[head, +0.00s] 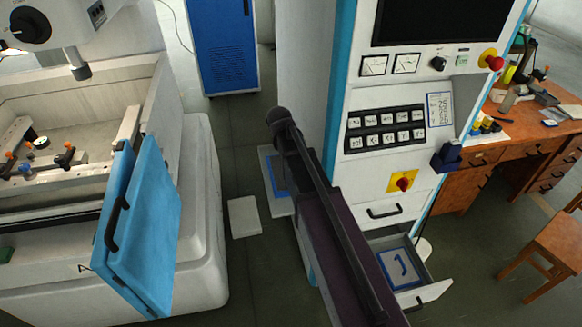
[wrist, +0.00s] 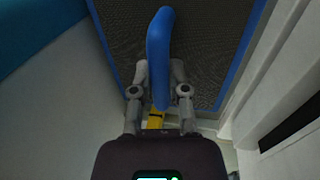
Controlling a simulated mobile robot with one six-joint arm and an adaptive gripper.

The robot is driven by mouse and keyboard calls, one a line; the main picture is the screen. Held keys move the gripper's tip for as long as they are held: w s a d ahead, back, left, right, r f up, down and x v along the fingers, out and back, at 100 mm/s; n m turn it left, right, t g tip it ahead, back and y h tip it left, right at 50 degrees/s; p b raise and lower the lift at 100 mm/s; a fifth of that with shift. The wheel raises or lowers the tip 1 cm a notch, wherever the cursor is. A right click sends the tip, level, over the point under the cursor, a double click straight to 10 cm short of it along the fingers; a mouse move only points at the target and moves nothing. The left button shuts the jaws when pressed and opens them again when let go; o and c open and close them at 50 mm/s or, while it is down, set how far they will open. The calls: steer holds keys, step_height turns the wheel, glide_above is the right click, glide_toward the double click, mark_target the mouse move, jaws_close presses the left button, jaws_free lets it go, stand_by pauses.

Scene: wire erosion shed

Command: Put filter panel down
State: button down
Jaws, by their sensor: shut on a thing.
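In the wrist view the filter panel (wrist: 205,50) has a dark mesh face and a blue frame. Its blue upright handle (wrist: 159,55) is between the two grey fingers of my gripper (wrist: 160,82), which is shut on it. In the head view my dark arm link hides the gripper. A blue-edged flat piece (head: 272,174) shows low beside the arm, partly covered by it; I cannot tell whether it is the held panel. I cannot tell whether the held panel touches a surface.
An open drawer (head: 437,291) at the machine's foot holds a pale, blue-framed square (head: 401,267) with a blue curved shape. A pale slab (head: 243,217) lies on the floor. The blue door (head: 145,225) stands at left, the tall control cabinet (head: 310,70) behind my arm, the wooden desk (head: 530,130) at right.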

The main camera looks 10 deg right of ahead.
steer(key=shift+f, duration=0.15)
steer(key=shift+f, duration=0.1)
steer(key=c, duration=0.6)
jaws_free()
steer(key=shift+c, duration=0.2)
step_height(320, 180, up, 12)
steer(key=a+p, duration=0.2)
steer(key=p, duration=0.9)
steer(key=shift+a+p, duration=0.15)
steer(key=shift+p, duration=0.25)
steer(key=s+d+y, duration=0.2)
steer(key=s, duration=1.5)
steer(key=shift+s+d, duration=0.25)
steer(key=shift+s, duration=0.05)
